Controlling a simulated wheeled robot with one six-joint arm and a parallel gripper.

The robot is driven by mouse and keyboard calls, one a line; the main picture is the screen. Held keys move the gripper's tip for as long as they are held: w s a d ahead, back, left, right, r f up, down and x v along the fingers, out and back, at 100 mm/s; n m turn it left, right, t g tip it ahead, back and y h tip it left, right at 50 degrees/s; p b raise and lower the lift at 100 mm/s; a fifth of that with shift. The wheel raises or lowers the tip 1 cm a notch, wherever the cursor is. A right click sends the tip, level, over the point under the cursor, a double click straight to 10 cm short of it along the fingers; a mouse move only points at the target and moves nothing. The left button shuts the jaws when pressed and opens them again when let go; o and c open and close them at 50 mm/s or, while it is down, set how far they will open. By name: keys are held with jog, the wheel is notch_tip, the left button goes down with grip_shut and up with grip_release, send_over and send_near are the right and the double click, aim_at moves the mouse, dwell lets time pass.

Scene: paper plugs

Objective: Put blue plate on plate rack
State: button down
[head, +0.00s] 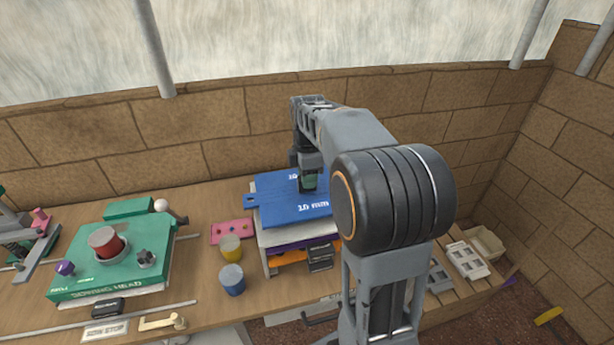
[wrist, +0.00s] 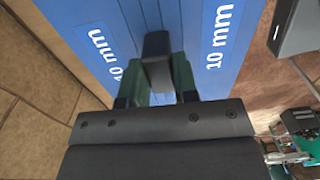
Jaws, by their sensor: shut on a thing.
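The blue plate (head: 275,208) is flat and marked in white, with a tab at its left edge. In the head view it is over the top of the plate rack (head: 267,240); I cannot tell whether it touches the rack. My gripper (head: 308,186) points down at the plate's middle and is shut on it. In the wrist view the blue plate (wrist: 215,30) fills the space beyond my gripper (wrist: 160,75), with "10 mm" lettering visible. The exact grip is partly hidden by the fingers.
The rack holds purple and orange plates (head: 290,257) below. A pink plate (head: 231,231), a yellow pot (head: 231,248) and a blue pot (head: 232,280) stand to its left. A green sowing head (head: 70,277) is farther left. A brick wall (head: 220,120) runs behind.

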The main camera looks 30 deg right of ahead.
jog(key=shift+f, duration=0.15)
jog(key=c, duration=0.9)
grip_release()
notch_tip(320, 180, up, 11)
jog(key=s+a+f+m+t, duration=0.1)
jog(key=s+a+f+m, duration=0.2)
jog(key=s+f+m, duration=0.1)
jog(key=s+a+f+m+t, duration=0.1)
jog(key=s+a+f+m, duration=0.2)
jog(key=s+m, duration=0.3)
jog(key=s+a+f+m+t, duration=0.2)
jog(key=s+a+f+m, duration=0.1)
jog(key=s+f+m, duration=0.2)
jog(key=shift+s+a+m+p, duration=0.35)
jog(key=shift+s+m+p, duration=0.05)
jog(key=shift+s, duration=0.15)
